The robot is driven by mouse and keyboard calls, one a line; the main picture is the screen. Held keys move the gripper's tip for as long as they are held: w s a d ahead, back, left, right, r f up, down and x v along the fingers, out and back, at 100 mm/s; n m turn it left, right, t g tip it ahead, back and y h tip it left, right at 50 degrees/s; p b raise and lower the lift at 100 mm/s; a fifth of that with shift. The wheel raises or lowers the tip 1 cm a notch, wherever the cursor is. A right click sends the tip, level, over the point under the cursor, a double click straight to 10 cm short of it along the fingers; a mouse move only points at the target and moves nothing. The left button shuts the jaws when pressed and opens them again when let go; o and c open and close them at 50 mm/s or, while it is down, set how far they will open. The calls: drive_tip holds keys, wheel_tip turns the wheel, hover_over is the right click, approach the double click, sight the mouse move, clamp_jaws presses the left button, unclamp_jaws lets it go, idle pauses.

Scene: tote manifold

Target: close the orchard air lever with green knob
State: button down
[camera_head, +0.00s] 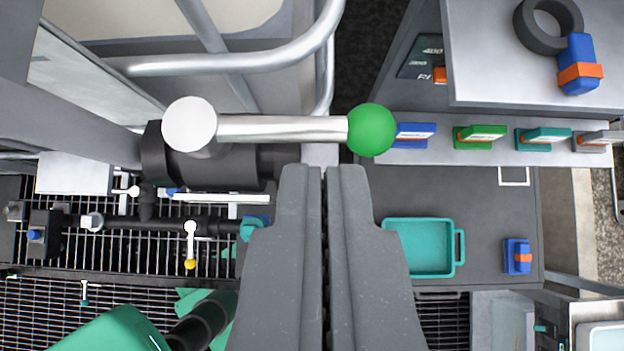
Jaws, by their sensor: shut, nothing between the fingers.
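The lever's green knob (371,130) is a round ball at the right end of a silver rod (282,129). The rod lies level across the upper middle of the view. Its left end meets a white round cap (189,124) over a dark grey valve body (222,165). My gripper (324,172) is shut and empty, pointing up the picture. Its fingertips appear just below the rod and to the lower left of the green knob. I cannot tell whether they touch the rod.
A silver rail (235,62) curves above the rod. At right, a grey shelf (490,152) carries several coloured blocks. Below it are a teal tray (460,262) and a blue and orange block (517,257). Smaller pipes with a yellow-tipped lever (190,245) lie at left over grating.

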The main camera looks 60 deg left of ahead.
sight(323, 118)
drive_tip(key=b+x, duration=0.2)
drive_tip(key=x, duration=0.3)
drive_tip(key=shift+a+f, duration=0.15)
drive_tip(key=shift+x, duration=1.7)
drive_tip(key=shift+w, duration=0.1)
